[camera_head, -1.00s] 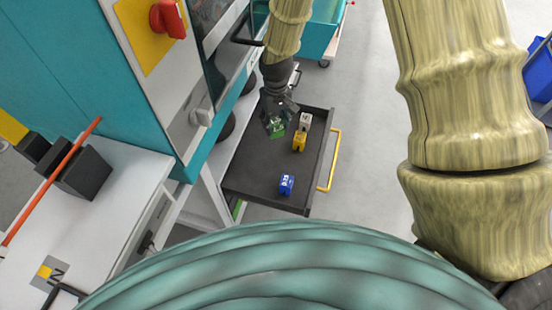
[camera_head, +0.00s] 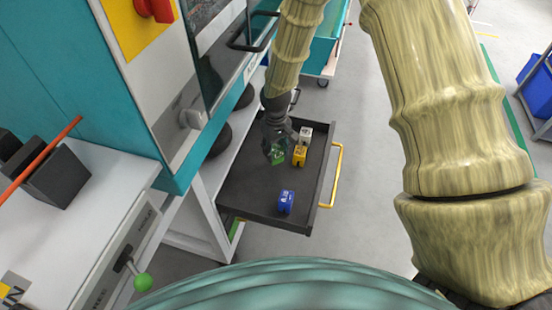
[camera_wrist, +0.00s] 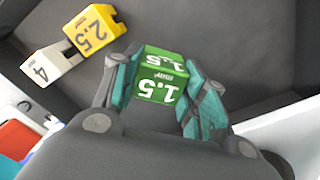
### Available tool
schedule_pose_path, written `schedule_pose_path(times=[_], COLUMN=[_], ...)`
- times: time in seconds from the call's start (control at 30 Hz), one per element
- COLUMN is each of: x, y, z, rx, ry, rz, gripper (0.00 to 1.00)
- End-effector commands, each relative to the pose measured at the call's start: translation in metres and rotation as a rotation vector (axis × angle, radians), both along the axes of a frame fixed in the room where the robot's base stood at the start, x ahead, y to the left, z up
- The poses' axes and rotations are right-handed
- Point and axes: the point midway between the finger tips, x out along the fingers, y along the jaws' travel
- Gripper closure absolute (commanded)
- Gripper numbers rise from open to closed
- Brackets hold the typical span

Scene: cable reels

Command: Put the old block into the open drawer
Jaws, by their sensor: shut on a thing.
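A green block (camera_wrist: 160,76) marked 1.5 is between the fingers of my gripper (camera_wrist: 165,85), which is shut on it. In the head view the green block (camera_head: 278,157) shows at the tip of my gripper (camera_head: 277,152), over the far part of the open drawer (camera_head: 250,187). The drawer is dark, shallow and pulled out, with a yellow handle. Inside it are a yellow block (camera_head: 299,156) marked 2.5, a white block (camera_head: 305,135) marked 4, and a blue block (camera_head: 286,202) nearer the front. I cannot tell whether the green block touches the drawer floor.
A teal and white machine (camera_head: 150,80) stands left of the drawer. A white cabinet (camera_head: 95,215) with a green-knobbed lever is at the lower left. A blue bin (camera_head: 537,85) is at the far right. The drawer's left and middle floor is clear.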

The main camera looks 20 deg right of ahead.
Motion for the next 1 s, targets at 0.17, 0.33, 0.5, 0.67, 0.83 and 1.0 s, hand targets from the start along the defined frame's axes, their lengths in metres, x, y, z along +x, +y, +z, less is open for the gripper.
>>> schedule_pose_path(times=[0.17,0.33,0.5,0.67,0.83,1.0], x=[0.000,-0.001,0.000,0.000,0.000,0.000], y=[0.000,0.000,0.000,0.000,0.000,0.000], z=[-0.009,-0.028,-0.042,-0.042,-0.044,-0.045], rx=[0.000,0.000,0.000,0.000,0.000,0.000], ry=[0.000,0.001,-0.001,-0.001,-0.001,-0.001], rz=[-0.001,0.000,0.000,0.000,0.000,0.000], gripper=[0.83,0.83,0.83,0.83,0.83,0.36])
